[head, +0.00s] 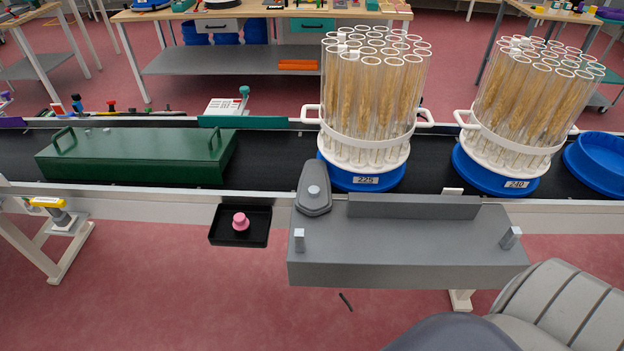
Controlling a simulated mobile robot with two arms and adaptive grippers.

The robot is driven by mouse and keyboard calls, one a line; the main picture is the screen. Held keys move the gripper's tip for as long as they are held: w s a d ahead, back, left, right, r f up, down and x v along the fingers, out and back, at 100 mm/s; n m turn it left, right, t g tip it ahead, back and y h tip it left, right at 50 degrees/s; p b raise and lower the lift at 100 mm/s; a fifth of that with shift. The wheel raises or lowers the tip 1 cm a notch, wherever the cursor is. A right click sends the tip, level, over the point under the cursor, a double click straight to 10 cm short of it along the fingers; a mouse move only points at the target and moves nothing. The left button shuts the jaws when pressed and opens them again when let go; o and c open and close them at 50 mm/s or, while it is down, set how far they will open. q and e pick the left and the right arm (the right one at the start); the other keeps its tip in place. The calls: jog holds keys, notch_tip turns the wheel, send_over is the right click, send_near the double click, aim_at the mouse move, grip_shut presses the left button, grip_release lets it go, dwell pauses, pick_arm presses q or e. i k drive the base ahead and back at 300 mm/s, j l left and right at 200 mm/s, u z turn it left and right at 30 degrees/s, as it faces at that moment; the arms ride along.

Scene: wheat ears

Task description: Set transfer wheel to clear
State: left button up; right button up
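No part labelled as a transfer wheel can be made out. A pink knob (240,222) sits in a black tray (225,240) left of the block. Two carriers of clear tubes with wheat ears stand on the belt, on blue bases marked 225 (365,181) and 240 (515,184). Neither gripper is in view.
The dark conveyor belt (270,158) runs across the view. A green handled cover (135,157) lies over its left part, and an empty-looking blue round base (598,158) is at the right edge. Two light metal studs rise from the block's top. Workbenches stand behind.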

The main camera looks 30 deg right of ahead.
aim_at(313, 198)
jog(key=i+z, duration=0.1)
jog(key=z, duration=1.7)
jog(key=j+z, duration=0.7)
jog(key=z, duration=0.25)
jog(key=k+j+z, duration=0.1)
jog(key=j+z, duration=0.35)
jog(key=k+j+z, duration=0.15)
jog(key=z, duration=0.3)
